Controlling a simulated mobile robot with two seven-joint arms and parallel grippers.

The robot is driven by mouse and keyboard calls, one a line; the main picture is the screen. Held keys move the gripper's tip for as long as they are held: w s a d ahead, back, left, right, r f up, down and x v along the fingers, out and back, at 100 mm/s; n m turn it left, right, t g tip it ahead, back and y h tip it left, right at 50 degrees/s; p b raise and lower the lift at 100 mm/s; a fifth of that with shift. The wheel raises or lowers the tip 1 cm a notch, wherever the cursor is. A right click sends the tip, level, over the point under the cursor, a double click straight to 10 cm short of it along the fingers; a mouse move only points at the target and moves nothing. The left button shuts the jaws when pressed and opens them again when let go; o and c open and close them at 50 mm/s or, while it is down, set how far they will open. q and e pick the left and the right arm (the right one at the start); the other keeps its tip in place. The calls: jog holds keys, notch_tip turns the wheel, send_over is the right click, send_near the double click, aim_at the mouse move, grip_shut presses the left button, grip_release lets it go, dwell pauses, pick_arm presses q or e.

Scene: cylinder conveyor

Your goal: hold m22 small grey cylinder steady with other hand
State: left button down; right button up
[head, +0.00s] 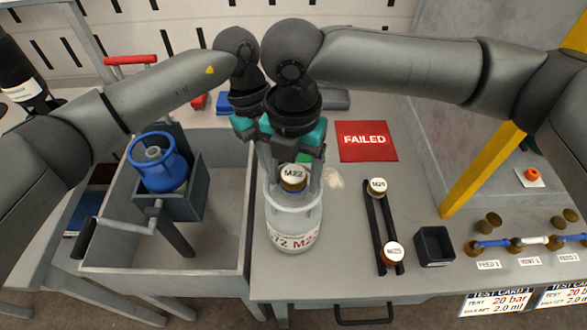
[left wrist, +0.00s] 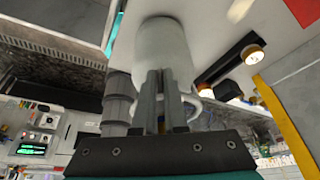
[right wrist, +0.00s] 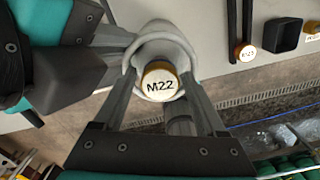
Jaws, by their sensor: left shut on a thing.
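The small light grey cylinder (head: 293,218), with M22 printed on its label, stands upright on the table; its open top shows in the right wrist view (right wrist: 163,38). A brass-sided piece (right wrist: 158,82) with a white M22 cap sits in its mouth. My left gripper (head: 270,190) is at the cylinder's rim, its fingers close together; in the left wrist view they lie against the pale wall (left wrist: 165,45), shut on it. My right gripper (right wrist: 160,80) is above the mouth, fingers spread on either side of the cap. Contact with the cap is unclear.
A red FAILED card (head: 366,141) lies behind. To the right are a black rail (head: 375,215) with two capped pieces, a small black box (head: 434,246) and brass fittings (head: 515,245). My two wrists are very close together.

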grip_shut()
dwell(0.9)
jog(key=m, duration=0.4)
jog(key=shift+m, duration=1)
jog(key=m, duration=0.3)
jog(key=shift+m, duration=1.5)
